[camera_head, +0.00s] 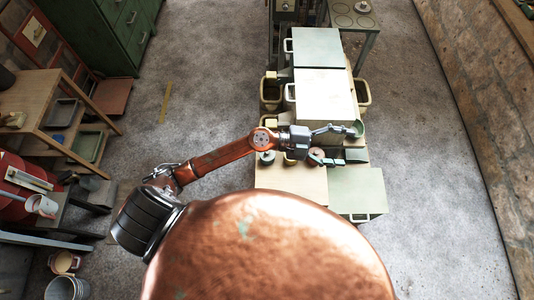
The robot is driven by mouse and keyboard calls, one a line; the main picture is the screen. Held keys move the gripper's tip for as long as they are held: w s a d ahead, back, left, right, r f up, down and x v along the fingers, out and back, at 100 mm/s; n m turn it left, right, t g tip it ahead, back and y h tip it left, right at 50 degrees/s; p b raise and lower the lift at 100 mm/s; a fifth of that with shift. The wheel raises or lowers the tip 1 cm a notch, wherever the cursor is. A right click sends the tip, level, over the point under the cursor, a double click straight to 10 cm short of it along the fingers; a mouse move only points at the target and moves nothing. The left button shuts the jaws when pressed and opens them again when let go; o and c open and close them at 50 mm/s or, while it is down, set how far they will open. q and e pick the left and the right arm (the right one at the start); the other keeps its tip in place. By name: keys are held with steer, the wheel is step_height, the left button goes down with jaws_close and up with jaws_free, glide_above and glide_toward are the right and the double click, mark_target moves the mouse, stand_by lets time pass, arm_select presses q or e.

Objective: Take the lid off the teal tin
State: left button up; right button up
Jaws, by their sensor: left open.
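My left gripper (345,130) reaches in from the left over the worktop, with its fingers open. A small dark teal round thing (359,128) shows right at its fingertips. It looks like the teal tin, but it is too small to tell its lid from its body. I cannot tell whether the fingers touch it. My right gripper is not in view.
A white panel (325,96) lies behind. The wooden worktop (290,178) is bare at the front. Bins (271,92) flank the bench.

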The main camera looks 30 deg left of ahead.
arm_select(q)
step_height(320, 180, down, 7)
steer(key=s+m+g+y, duration=0.2)
steer(key=g, duration=0.2)
steer(key=g+y, duration=0.2)
steer(key=y, duration=1.2)
glide_above(267, 153)
steer(key=d, duration=0.1)
steer(key=shift+n, duration=0.3)
steer(key=f, duration=0.9)
steer(key=w+f, duration=0.1)
steer(key=f, duration=0.4)
steer(key=shift+d+f, duration=0.1)
steer(key=shift+f, duration=0.15)
steer(key=shift+a+f, duration=0.3)
steer(key=shift+f, duration=0.3)
steer(key=shift+a+f, duration=0.3)
steer(key=shift+f, duration=0.25)
steer(key=f, duration=0.4)
steer(key=shift+s+f, duration=0.2)
steer(key=shift+f, duration=0.2)
steer(key=shift+w+a+f, duration=0.1)
steer(key=shift+f, duration=0.25)
steer(key=shift+c, duration=0.4)
